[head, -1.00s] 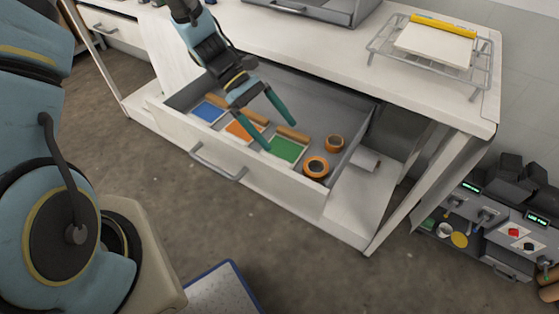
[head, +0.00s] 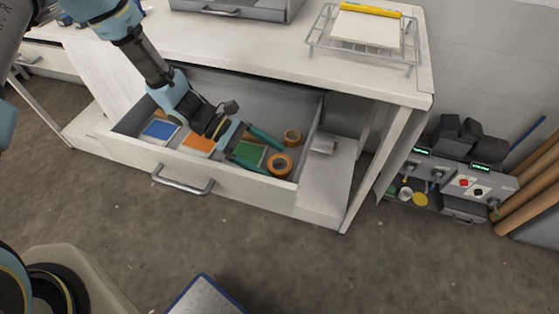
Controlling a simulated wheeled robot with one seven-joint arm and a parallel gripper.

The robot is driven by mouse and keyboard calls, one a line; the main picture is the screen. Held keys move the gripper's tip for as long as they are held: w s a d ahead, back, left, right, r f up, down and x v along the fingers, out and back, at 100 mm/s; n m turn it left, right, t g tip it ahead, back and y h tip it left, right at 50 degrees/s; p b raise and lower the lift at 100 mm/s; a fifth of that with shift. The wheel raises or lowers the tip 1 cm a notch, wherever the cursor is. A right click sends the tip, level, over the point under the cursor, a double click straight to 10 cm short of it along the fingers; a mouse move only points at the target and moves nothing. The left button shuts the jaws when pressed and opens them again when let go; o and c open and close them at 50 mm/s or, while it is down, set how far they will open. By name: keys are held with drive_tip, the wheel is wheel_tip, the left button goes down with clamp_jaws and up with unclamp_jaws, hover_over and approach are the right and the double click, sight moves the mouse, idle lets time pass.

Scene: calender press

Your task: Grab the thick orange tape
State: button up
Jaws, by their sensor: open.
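Two orange tape rolls lie at the right end of the open drawer (head: 240,184). The nearer roll (head: 280,165) looks larger, with a dark centre; the farther roll (head: 292,137) looks smaller across. I cannot tell for certain which is thicker. My gripper (head: 275,161) is open and reaches into the drawer from the left. Its two green fingers point right toward the nearer roll, one over the green card and one behind. Whether a fingertip touches the roll is unclear. Nothing is seen held.
Blue (head: 160,130), orange (head: 199,143) and green (head: 247,154) cards lie in the drawer. The drawer walls are close around my gripper. The white tabletop (head: 270,55) overhangs the drawer's back, with a wire rack (head: 365,38) on it.

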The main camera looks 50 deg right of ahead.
drive_tip(key=shift+x, duration=1)
drive_tip(key=c, duration=1.2)
drive_tip(key=shift+c, duration=0.2)
drive_tip(key=shift+d+r, duration=0.1)
